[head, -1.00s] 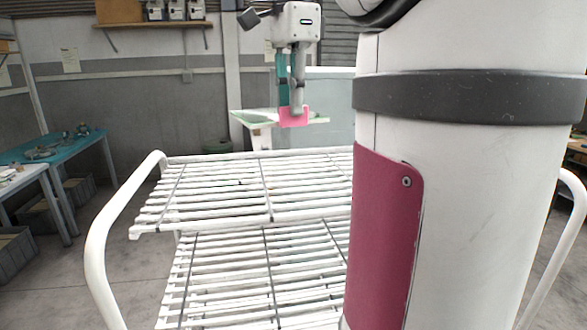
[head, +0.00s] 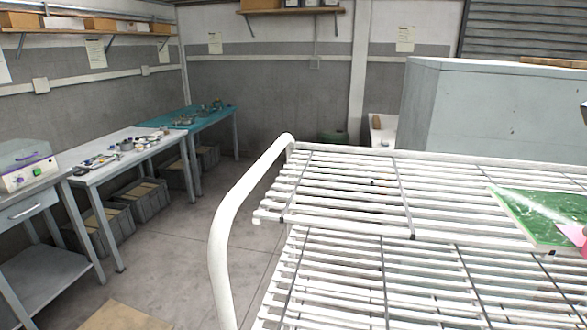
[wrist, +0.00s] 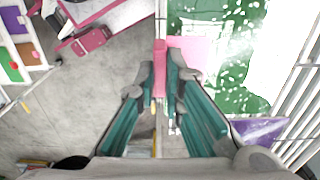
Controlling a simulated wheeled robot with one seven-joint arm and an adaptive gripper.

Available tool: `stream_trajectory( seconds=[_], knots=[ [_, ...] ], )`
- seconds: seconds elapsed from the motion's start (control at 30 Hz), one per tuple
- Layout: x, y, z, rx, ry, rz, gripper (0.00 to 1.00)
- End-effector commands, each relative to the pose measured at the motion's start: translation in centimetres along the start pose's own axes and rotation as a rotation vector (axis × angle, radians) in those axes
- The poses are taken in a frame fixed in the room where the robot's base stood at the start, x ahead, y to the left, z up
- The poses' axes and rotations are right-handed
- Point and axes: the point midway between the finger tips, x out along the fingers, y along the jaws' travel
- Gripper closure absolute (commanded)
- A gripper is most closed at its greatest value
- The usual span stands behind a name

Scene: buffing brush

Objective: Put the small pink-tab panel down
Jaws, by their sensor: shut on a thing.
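The small panel is green with white speckles and a pale shiny patch, and has a pink tab. In the wrist view the panel (wrist: 225,95) spreads ahead and to the right of my gripper (wrist: 163,80). The fingers are shut on the pink tab (wrist: 160,58) at the panel's edge. In the head view the panel (head: 540,218) shows at the right edge, over the upper level of the white slatted rack (head: 340,190), with part of the pink tab (head: 572,233). I cannot tell whether it touches the slats. The gripper's fingers are outside the head view.
The rack's curved white rail (head: 232,215) rises at its left. Its visible slats left of the panel are bare. A large grey box (head: 490,110) stands behind it. Work tables with small parts (head: 125,150) line the left wall. Open floor (head: 190,260) lies between.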

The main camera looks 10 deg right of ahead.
Motion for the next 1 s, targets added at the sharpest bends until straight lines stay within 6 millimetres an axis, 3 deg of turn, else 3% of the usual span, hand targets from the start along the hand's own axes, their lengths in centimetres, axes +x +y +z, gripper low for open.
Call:
stream_trajectory(
  seconds=[0.13, 0.27, 0.8, 1.0],
  knots=[
    [1.4, 1.1, 0.0, -0.003, -0.001, -0.002, 1.00],
    [1.8, 0.5, 0.2, -0.006, 0.000, 0.001, 1.00],
    [2.9, -11.4, 3.9, -0.007, -0.001, 0.002, 1.00],
    [3.2, -13.7, 4.7, -0.005, -0.001, -0.001, 1.00]
  ],
)
